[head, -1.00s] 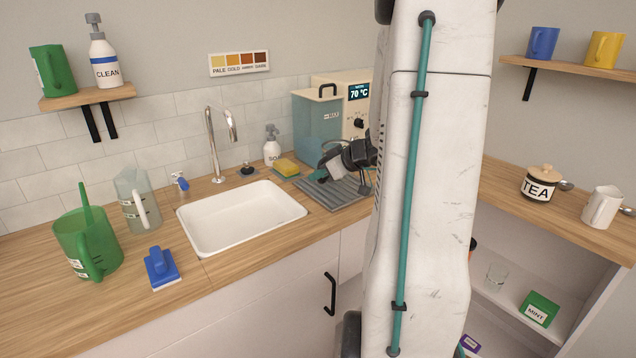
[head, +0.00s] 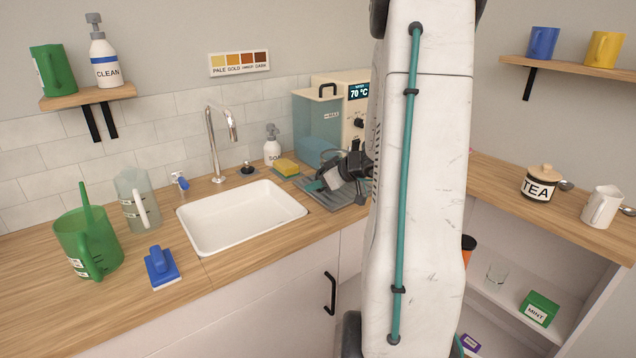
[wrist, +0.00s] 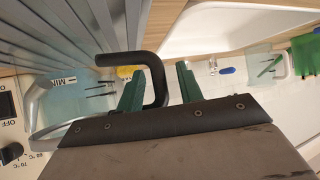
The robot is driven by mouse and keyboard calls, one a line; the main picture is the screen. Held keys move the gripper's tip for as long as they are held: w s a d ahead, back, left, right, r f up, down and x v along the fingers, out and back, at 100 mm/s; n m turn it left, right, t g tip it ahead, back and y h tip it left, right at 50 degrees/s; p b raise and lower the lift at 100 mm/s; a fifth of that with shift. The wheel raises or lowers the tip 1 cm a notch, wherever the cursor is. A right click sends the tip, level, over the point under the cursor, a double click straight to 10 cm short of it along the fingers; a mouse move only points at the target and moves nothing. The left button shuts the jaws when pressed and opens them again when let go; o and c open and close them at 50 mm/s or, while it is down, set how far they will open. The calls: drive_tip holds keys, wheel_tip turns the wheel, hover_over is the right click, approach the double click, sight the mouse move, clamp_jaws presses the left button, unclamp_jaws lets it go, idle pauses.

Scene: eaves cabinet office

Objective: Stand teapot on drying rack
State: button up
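My gripper (wrist: 158,90) has its two green fingers apart, with a black curved handle (wrist: 130,60) between them in the wrist view. A gap shows between the handle and the right finger. The handle appears to belong to the clear glass teapot (wrist: 48,108), whose curved rim shows at the left. The grey ridged drying rack (wrist: 105,20) fills the upper left of the wrist view and lies right of the sink in the head view (head: 347,198). In the head view my gripper (head: 318,186) is low over the rack; most of the teapot and its base are hidden.
The water heater (head: 317,120) stands behind the rack. A yellow sponge (head: 286,166) and soap bottle (head: 271,148) are beside it. The white sink (head: 240,220) is to the left, with a tap (head: 213,150). A green jug (head: 88,243) stands further left.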

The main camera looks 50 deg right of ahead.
drive_tip(key=shift+s+r, duration=0.15)
drive_tip(key=shift+r, duration=0.1)
drive_tip(key=v, duration=1.1)
drive_tip(key=a+r+n+g+y, duration=0.1)
drive_tip(key=a+r+g+y, duration=0.15)
drive_tip(key=a, duration=1.05)
drive_tip(key=a+r+g+y, duration=0.15)
drive_tip(key=a+g, duration=0.25)
drive_tip(key=a, duration=1)
drive_tip(key=s+a+r+m+g+h, duration=0.1)
drive_tip(key=s+a+m+g+h, duration=0.1)
drive_tip(key=s+a+h, duration=0.3)
drive_tip(key=shift+s+a+r+m+g, duration=0.45)
drive_tip(key=shift+s+a, duration=1.85)
drive_tip(key=shift+s, duration=1.9)
drive_tip(key=shift+f, duration=0.1)
